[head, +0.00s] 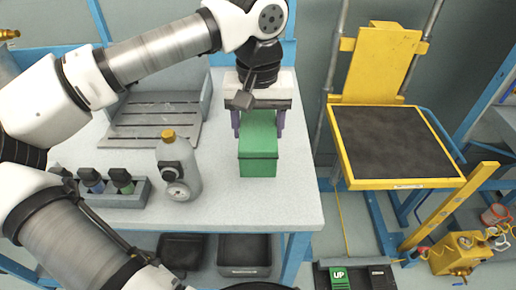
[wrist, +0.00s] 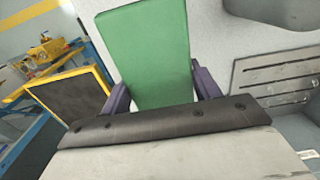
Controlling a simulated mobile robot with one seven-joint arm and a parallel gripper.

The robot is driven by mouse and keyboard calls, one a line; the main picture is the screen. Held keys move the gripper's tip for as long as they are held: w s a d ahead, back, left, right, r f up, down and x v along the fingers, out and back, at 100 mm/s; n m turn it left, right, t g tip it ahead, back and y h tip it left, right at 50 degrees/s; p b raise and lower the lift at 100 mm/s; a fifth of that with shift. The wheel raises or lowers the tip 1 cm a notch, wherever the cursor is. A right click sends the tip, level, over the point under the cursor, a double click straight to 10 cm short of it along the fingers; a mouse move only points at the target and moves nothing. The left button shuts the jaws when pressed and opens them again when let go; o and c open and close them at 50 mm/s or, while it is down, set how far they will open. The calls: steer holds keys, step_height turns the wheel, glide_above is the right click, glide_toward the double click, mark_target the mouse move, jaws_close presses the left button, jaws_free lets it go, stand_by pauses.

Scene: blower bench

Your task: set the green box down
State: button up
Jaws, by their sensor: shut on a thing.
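The green box (head: 258,158) is at the right part of the light grey bench top (head: 300,200) in the head view. My gripper (head: 259,125) is above and behind it, with its purple fingers on the box's two sides. In the wrist view the green box (wrist: 150,50) fills the space between the purple fingers of my gripper (wrist: 158,92). The gripper is shut on the box. The box's underside is hidden, so I cannot tell whether it touches the bench.
A grey bottle with a gauge (head: 178,170) stands left of the box. A rack with small bottles (head: 110,188) and a slatted tray (head: 155,120) are further left. A yellow-framed platform with a black top (head: 395,140) stands to the right. Bare bench lies in front of the box.

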mark_target(258, 122)
steer(key=shift+f, duration=3.25)
steer(key=shift+f, duration=0.1)
steer(key=o, duration=1.5)
step_height(258, 122, up, 12)
steer(key=shift+r, duration=0.1)
